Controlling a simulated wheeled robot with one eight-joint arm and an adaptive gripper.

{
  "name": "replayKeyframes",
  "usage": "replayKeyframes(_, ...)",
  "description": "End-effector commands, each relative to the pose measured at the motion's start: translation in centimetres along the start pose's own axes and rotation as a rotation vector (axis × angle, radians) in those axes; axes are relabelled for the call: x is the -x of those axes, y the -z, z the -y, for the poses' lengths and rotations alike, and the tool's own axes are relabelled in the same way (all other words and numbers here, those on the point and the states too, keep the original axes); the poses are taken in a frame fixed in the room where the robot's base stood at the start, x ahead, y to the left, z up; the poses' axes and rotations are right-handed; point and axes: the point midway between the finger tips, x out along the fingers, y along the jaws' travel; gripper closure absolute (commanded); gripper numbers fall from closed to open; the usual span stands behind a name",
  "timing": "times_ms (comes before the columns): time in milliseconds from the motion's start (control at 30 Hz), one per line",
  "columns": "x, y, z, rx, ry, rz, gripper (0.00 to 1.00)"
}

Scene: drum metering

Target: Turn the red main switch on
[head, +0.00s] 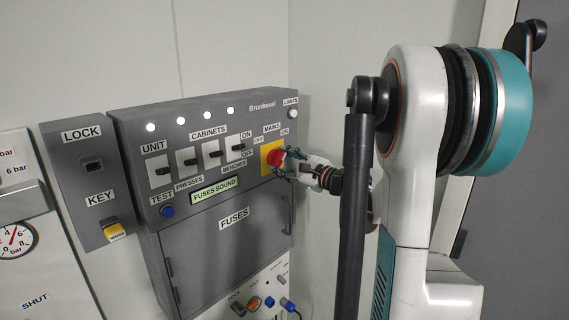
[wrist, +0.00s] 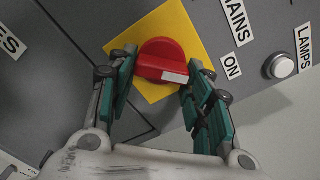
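The red main switch (head: 275,157) is a round knob with a raised grip bar on a yellow plate (head: 267,168), at the right of the grey panel under the MAINS label. In the wrist view the red main switch (wrist: 162,58) shows a white mark at the right end of its bar, on the side of the ON label (wrist: 232,66). I cannot tell if the mark points exactly at ON. My gripper (wrist: 158,88) is open, with teal fingers on both sides of the knob and small gaps beside it. It also shows at the switch in the head view (head: 289,161).
Left of the main switch are several white unit switches (head: 186,160), lit lamps above them and a green FUSES SOUND display (head: 215,190). A lamp button (wrist: 279,66) sits near the main switch. The fuse door (head: 225,250) is below; a key lock box (head: 90,180) is left.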

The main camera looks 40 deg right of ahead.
Motion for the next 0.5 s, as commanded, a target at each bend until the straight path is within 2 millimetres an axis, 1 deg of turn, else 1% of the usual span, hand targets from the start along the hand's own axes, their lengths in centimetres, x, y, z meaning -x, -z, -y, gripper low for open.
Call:
replayKeyframes(33, 0.01, 0.04, -0.04, 0.000, -0.001, -0.001, 0.45)
replayKeyframes(67, 0.01, 0.04, -0.04, 0.000, -0.001, -0.001, 0.38)
replayKeyframes(100, 0.01, 0.04, -0.04, 0.000, -0.001, -0.001, 0.33)
replayKeyframes(400, 0.03, 0.01, -0.02, 0.000, 0.000, 0.000, 0.33)
replayKeyframes(500, 0.40, 0.04, 0.02, 0.000, 0.000, -0.001, 0.33)
